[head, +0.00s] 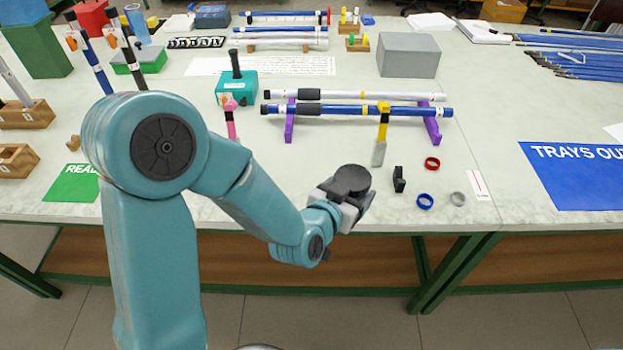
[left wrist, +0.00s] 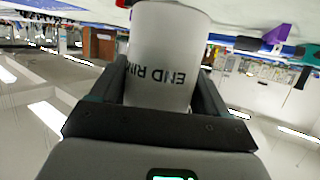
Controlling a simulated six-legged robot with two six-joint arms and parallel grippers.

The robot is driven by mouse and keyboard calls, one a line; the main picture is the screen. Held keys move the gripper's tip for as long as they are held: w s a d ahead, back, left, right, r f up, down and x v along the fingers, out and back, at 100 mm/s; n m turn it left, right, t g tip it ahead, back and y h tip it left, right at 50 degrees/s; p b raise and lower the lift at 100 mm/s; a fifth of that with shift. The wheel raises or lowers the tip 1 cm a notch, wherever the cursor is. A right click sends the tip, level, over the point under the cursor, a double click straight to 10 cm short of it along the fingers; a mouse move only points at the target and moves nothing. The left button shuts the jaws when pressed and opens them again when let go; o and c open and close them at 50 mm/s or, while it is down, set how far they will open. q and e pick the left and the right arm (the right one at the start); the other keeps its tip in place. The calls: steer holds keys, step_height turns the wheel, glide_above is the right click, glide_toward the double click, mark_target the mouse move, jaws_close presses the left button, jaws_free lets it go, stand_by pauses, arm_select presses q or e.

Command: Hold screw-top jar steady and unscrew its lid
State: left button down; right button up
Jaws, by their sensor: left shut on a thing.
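The screw-top jar (left wrist: 168,50) is a pale grey cylinder with dark lettering that reads "END RIN", upside down in the left wrist view. My left gripper (head: 344,196) is shut on the jar's body, with a dark finger on either side of it. In the head view the jar's dark round lid (head: 351,180) shows on top, by the front edge of the table, and most of the body is hidden. The lid is not seen in the left wrist view. My right gripper is in neither view.
On the table (head: 320,180), right of the jar, are a black block (head: 398,179), a red ring (head: 432,163), a blue ring (head: 425,201) and a grey ring (head: 458,199). Behind them a purple rack (head: 433,122) carries rods. A grey box (head: 408,55) stands farther back.

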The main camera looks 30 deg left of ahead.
mark_target(368, 188)
arm_select(q)
steer(key=w+d+h, duration=0.1)
steer(key=w+d+r+m+h, duration=0.1)
steer(key=d, duration=0.1)
steer(key=shift+r+m, duration=0.1)
steer(key=shift+m, duration=0.2)
steer(key=w+a+r+n+y+p, duration=0.1)
steer(key=w+a+r+p, duration=0.15)
steer(key=a+r, duration=0.55)
steer(key=w+a+r+y+p, duration=0.1)
steer(key=w+a+r+p, duration=0.2)
steer(key=a, duration=0.8)
steer(key=f, duration=1.2)
steer(key=a+f, duration=0.1)
steer(key=f, duration=0.6)
steer(key=shift+s, duration=0.15)
steer(key=shift+f, duration=0.4)
